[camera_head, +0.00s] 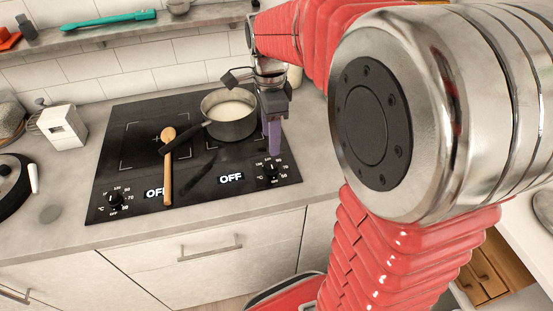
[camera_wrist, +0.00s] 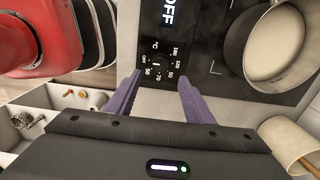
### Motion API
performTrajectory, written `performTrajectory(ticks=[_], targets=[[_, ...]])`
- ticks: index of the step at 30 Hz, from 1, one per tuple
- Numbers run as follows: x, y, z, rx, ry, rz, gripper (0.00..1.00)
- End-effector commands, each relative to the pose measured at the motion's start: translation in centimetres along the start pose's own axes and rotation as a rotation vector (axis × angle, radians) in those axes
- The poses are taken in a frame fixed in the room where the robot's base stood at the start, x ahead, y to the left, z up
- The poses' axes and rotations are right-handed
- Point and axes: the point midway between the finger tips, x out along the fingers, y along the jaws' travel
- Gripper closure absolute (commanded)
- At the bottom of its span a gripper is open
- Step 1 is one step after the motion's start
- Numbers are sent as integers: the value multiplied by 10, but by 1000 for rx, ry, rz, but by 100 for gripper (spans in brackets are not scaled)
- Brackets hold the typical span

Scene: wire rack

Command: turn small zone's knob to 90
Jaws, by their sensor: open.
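The black hob (camera_head: 125,180) has two round dial knobs along its front edge. The right knob (camera_head: 272,170) is beside a lit display (camera_head: 231,178) reading OFF, and the left knob (camera_head: 117,199) also has an OFF display. My gripper (camera_head: 274,148) points down just above the right knob, with its purple fingers open and empty. In the wrist view, the right knob (camera_wrist: 157,64) and its temperature numbers show just beyond my open gripper (camera_wrist: 160,77), between the fingertips in the picture. Contact with the knob is not visible. The knob's exact pointer direction is too small to tell.
A pot (camera_head: 229,114) of pale liquid stands on the right rear zone, close to my gripper, its handle pointing left. A white block-shaped object (camera_head: 63,127) stands left of the hob.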

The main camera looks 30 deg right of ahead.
Motion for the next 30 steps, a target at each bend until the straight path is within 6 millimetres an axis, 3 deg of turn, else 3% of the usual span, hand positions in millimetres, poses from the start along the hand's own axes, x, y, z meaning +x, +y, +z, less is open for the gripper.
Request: performTrajectory(ticks=[18, 30], targets=[[92, 1, -1, 1, 0, 3, 52], [101, 0, -1, 2, 0, 0, 52]])
